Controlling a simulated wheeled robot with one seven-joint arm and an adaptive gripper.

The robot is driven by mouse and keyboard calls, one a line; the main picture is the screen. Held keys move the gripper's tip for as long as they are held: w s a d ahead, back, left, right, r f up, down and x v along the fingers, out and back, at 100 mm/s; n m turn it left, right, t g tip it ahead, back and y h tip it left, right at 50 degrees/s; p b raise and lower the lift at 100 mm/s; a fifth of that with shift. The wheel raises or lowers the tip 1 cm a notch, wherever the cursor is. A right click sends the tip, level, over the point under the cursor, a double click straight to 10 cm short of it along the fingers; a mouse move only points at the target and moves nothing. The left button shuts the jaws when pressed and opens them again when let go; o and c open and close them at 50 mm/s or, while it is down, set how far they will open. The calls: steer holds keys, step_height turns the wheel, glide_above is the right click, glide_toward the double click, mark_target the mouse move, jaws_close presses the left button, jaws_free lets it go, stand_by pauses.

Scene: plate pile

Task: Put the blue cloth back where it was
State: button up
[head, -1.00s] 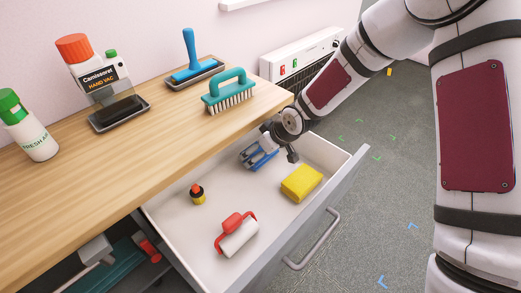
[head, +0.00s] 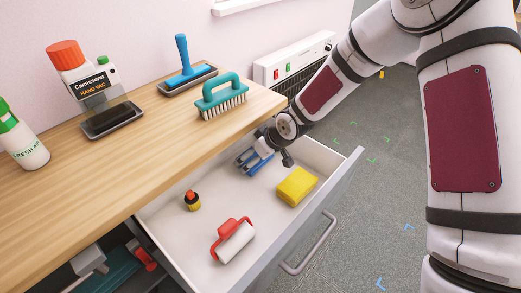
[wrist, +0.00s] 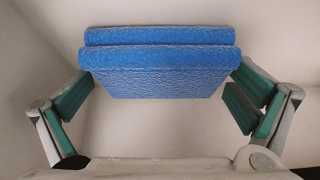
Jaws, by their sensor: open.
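The folded blue cloth (head: 258,166) lies in the far end of the open drawer (head: 345,168), partly hidden by my gripper in the head view. In the wrist view the blue cloth (wrist: 160,72) shows as a thick textured pad in layers, standing out against the pale drawer. My gripper (wrist: 162,95) is open, with one green-padded finger at each side of the cloth. The fingers reach close to its side edges; whether they touch it I cannot tell. In the head view my gripper (head: 265,156) is down inside the drawer at the cloth.
The drawer also holds a yellow sponge (head: 297,187), a red-and-white roller (head: 235,241) and a small orange-capped bottle (head: 192,201).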

steer(key=p+v, duration=0.3)
steer(key=v, duration=1.1)
steer(key=shift+p, duration=0.4)
steer(key=shift+a, duration=0.1)
